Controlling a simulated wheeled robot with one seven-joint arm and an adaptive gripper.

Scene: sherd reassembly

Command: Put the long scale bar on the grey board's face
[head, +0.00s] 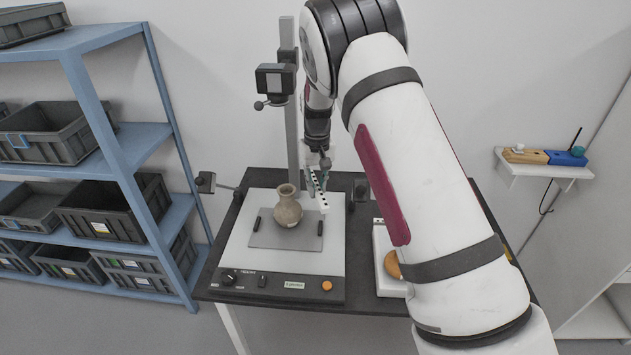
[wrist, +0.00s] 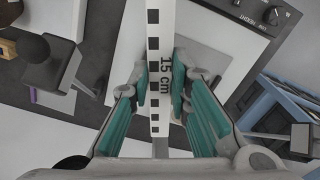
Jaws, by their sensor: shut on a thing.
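The long scale bar (head: 317,189) is white with black squares. In the wrist view the scale bar (wrist: 154,28) reads "15 cm" and runs up the picture between the teal finger pads. My gripper (head: 318,168) is shut on it; its fingers also show in the wrist view (wrist: 160,85). The bar hangs tilted over the back right of the copy stand, apparently above the surface. The grey board (head: 309,241) lies flat on the stand's pale base. A tan pottery jar (head: 287,209) stands upright on the board. The bar's far end is cut off in the wrist view.
A column (head: 290,120) with a camera (head: 275,80) rises behind the board. Lamps (head: 204,182) flank the stand. A white tray (head: 390,287) with a round orange-brown piece (head: 393,264) lies to the right, partly behind my arm. The board's front right is clear.

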